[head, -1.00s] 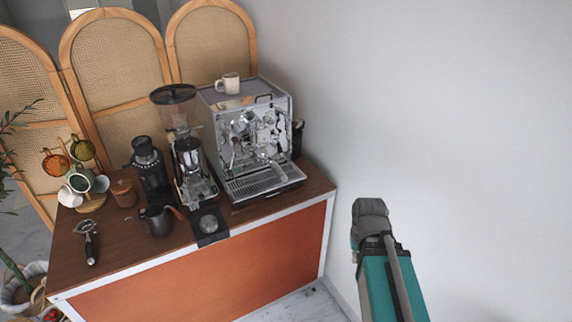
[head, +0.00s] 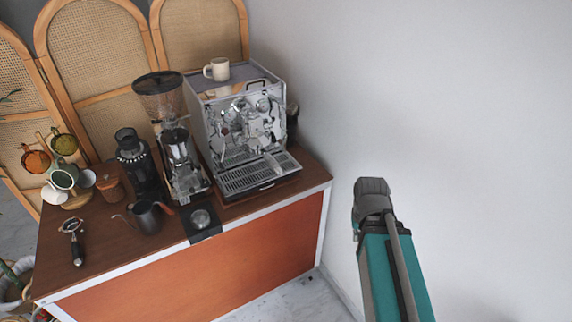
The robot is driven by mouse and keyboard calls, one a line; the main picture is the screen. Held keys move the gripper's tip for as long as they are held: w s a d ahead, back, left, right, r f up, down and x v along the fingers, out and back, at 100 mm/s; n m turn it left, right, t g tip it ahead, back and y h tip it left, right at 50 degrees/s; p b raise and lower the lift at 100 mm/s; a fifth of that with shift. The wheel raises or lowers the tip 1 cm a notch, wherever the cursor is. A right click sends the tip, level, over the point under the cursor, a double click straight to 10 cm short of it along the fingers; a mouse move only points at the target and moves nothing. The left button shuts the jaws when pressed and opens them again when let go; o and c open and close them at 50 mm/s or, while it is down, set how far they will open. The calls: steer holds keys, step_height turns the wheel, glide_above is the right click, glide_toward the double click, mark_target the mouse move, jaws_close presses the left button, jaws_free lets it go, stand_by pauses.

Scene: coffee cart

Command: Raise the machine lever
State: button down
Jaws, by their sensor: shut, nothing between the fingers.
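The espresso machine (head: 207,122) stands at the right end of the wooden cart top. Its shiny metal front carries a group head, knobs and small handles (head: 247,122), with a drip tray (head: 262,174) below. The lever is too small to tell apart from the other metal parts, so I cannot tell its position. My teal arm with a dark grey joint rises at the lower right, in front of the white wall and well apart from the machine. My gripper's fingers do not show.
The grinder (head: 178,155) stands close to the machine's left side. A cream mug (head: 217,69) sits on the machine. A dark pitcher (head: 147,217), a portafilter (head: 75,243) and a mug tree are further left. The wall (head: 460,110) is close on the right.

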steer(key=w+n+t+h+b, duration=0.5)
steer(key=w+t+b, duration=0.75)
steer(key=w, duration=1.45)
steer(key=w+a+f+n+t+y+b, duration=0.1)
steer(key=w+a+n+y+b, duration=0.3)
steer(key=a+n+y, duration=0.3)
steer(key=w+a+f+n+t+y+b, duration=0.1)
steer(key=w+a+n+y+b, duration=0.3)
steer(key=a+n+y, duration=0.4)
steer(key=a+f+n+b, duration=0.1)
steer(key=a+n, duration=0.3)
steer(key=a, duration=0.3)
steer(key=shift+a+f+n, duration=0.15)
steer(key=shift+a+n, duration=0.25)
steer(key=shift+w+t, duration=0.1)
steer(key=shift+t, duration=0.15)
steer(key=shift+w, duration=0.1)
steer(key=shift+x, duration=3.45)
